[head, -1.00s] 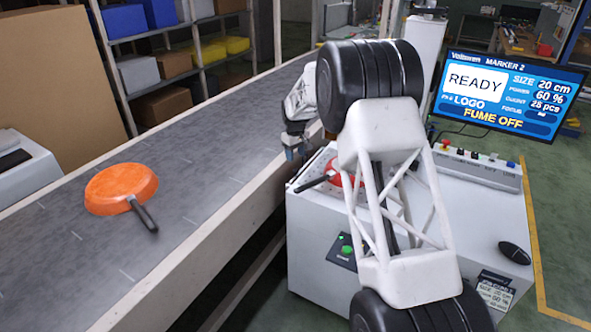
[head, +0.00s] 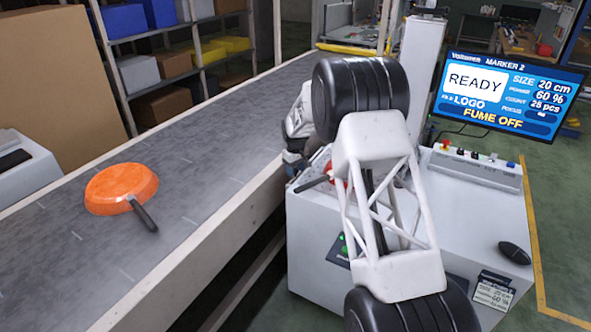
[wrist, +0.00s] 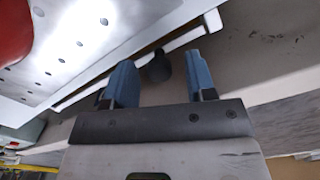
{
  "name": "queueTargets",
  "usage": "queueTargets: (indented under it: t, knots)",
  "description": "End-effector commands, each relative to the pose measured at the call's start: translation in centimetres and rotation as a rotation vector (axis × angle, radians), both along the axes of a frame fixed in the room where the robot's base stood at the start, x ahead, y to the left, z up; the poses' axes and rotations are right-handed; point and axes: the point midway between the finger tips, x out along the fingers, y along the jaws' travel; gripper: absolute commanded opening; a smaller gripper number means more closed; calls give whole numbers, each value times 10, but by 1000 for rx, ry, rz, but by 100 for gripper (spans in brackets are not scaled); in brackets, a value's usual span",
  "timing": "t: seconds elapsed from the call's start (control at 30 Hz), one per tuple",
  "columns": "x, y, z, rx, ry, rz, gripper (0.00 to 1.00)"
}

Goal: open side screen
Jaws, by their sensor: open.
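In the wrist view my gripper (wrist: 157,68) is open, with its two blue fingers apart. A dark round knob (wrist: 159,67) shows between the fingers, beside a pale bar (wrist: 185,40) along the machine's edge. I cannot tell whether the fingers touch the knob. The bar and knob may belong to the side screen; no screen panel is clearly visible. The white marking machine (head: 312,250) stands right of the conveyor. A red pan (wrist: 18,32) rests on its perforated plate (wrist: 75,45). In the head view my arm hides most of the pan and gripper.
An orange pan (head: 118,187) lies on the grey conveyor (head: 60,240), whose pale side rail (head: 215,225) runs close to the machine. The monitor (head: 510,92) reads READY and FUME OFF. A control strip (head: 475,170) and black mouse (head: 515,252) are on the machine's top.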

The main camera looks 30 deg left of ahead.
Motion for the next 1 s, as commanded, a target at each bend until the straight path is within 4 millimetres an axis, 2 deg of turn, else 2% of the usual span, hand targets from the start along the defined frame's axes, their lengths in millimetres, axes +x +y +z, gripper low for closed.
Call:
queueTargets:
  t: [0.13,0.47,0.77,1.0]
  knots:
    - [0,0,0,0,0,0,51]
    - [0,0,0,0,0,0,0]
    - [0,0,2,0,0,0,0]
    - [0,1,19,1,0,0,0]
